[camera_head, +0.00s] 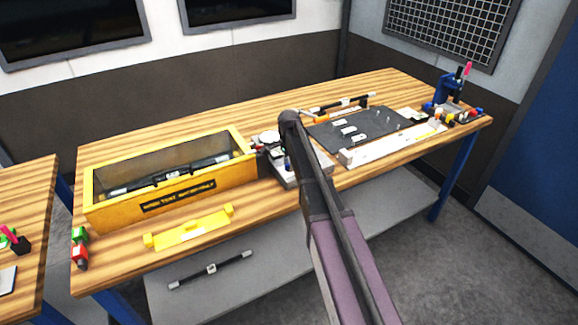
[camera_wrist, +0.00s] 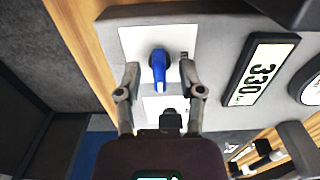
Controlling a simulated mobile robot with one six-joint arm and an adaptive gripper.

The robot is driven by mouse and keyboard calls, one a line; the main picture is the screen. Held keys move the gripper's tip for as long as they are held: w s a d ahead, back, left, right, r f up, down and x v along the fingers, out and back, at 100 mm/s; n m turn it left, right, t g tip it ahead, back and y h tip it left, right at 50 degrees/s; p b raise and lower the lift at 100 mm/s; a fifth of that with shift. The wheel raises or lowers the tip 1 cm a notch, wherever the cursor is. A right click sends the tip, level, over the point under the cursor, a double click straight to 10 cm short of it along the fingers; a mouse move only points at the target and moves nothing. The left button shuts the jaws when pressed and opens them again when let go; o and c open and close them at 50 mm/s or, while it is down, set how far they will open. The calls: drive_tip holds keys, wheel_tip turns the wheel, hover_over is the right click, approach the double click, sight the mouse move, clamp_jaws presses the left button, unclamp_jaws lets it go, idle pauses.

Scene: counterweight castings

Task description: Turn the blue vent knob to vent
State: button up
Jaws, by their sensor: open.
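The blue vent knob (camera_wrist: 158,68) shows in the wrist view on a white plate (camera_wrist: 131,42) set on a light grey panel (camera_wrist: 222,60). Its narrow grip points down in that picture; no legible vent mark shows. My gripper (camera_wrist: 159,75) is open, with one finger to the left and one to the right of the knob.
In the head view, a yellow-framed test enclosure (camera_head: 150,206) stands left of the grey unit (camera_head: 286,180), and a dark mat (camera_head: 370,125) lies right. A yellow bracket (camera_head: 190,232) lies at the bench front.

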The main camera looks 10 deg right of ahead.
clamp_jaws()
